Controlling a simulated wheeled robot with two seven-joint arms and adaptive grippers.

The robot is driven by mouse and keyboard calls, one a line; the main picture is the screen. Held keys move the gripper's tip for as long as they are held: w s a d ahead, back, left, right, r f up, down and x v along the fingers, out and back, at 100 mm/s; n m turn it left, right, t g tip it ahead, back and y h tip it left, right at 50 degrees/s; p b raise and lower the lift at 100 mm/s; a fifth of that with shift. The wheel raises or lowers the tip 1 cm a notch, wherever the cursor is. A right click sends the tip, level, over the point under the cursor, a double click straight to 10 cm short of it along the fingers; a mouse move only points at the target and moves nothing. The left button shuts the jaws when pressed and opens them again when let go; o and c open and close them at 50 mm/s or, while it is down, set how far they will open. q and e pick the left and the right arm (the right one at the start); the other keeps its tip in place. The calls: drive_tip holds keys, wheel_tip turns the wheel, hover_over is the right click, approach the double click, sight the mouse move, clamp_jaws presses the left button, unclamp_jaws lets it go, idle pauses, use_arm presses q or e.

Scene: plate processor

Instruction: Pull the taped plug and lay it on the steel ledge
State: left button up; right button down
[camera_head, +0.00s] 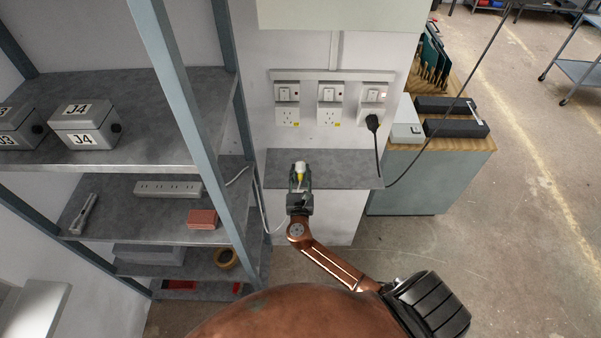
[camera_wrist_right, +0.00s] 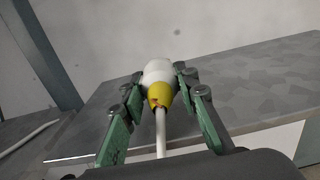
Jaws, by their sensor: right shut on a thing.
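A white plug with yellow tape (camera_head: 299,170) is between the fingers of my right gripper (camera_head: 299,178), over the steel ledge (camera_head: 343,167). The right wrist view shows the plug (camera_wrist_right: 159,82) with its white cord running back toward the camera. The green fingers of my right gripper (camera_wrist_right: 159,80) are shut on it from both sides. The ledge (camera_wrist_right: 245,85) spreads behind and beneath; whether the plug touches it, I cannot tell. The left gripper is not in view.
Above the ledge are three wall sockets; a black plug (camera_head: 372,122) sits in the right one, its cord hanging over the ledge's right end. A shelf rack post (camera_head: 175,90) stands to the left. The ledge's right half is largely clear.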

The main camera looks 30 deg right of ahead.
drive_tip(key=c, duration=1.4)
unclamp_jaws()
drive_tip(key=shift+c, duration=0.2)
drive_tip(key=shift+s, duration=0.1)
drive_tip(key=v, duration=1.2)
drive_tip(key=shift+f, duration=0.1)
